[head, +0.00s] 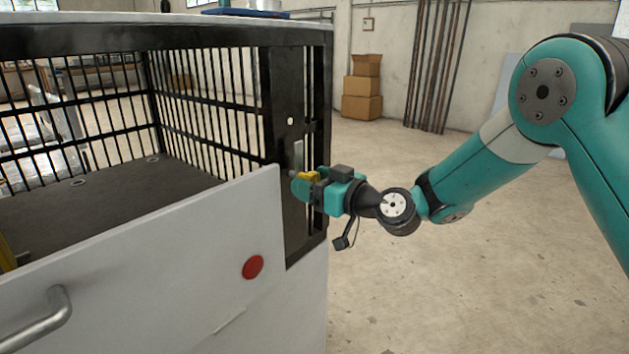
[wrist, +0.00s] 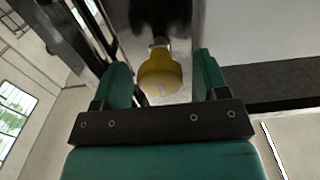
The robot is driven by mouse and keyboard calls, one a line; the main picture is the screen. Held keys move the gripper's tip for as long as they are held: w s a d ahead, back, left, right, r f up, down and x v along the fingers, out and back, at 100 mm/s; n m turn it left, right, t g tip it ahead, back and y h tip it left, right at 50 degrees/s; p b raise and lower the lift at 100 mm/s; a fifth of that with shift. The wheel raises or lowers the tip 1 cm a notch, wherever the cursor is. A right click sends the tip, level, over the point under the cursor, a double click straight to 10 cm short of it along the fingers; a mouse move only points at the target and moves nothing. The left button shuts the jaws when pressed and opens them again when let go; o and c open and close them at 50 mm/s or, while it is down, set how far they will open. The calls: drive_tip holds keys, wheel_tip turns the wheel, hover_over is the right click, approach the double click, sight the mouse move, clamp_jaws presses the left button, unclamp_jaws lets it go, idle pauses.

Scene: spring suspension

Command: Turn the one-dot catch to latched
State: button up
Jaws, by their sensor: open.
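The one-dot catch has a yellow knob (wrist: 161,75) on a short metal stem, set on a metal plate. The knob sits between the two teal fingers of my gripper (head: 300,185) in the wrist view, with a visible gap on each side. My gripper is open around it. In the head view the knob is mostly hidden by my gripper; a bit of yellow shows there. A single white dot (head: 290,121) marks the black post (head: 282,150) above the catch. I cannot tell from these frames which way the catch is turned.
The post belongs to a black barred cage (head: 215,90). A white panel (head: 170,250) with a red disc (head: 253,267) and a metal handle (head: 40,325) covers its lower front. Cardboard boxes (head: 362,95) stand far behind. The floor (head: 430,290) right of the cage is clear.

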clamp_jaws()
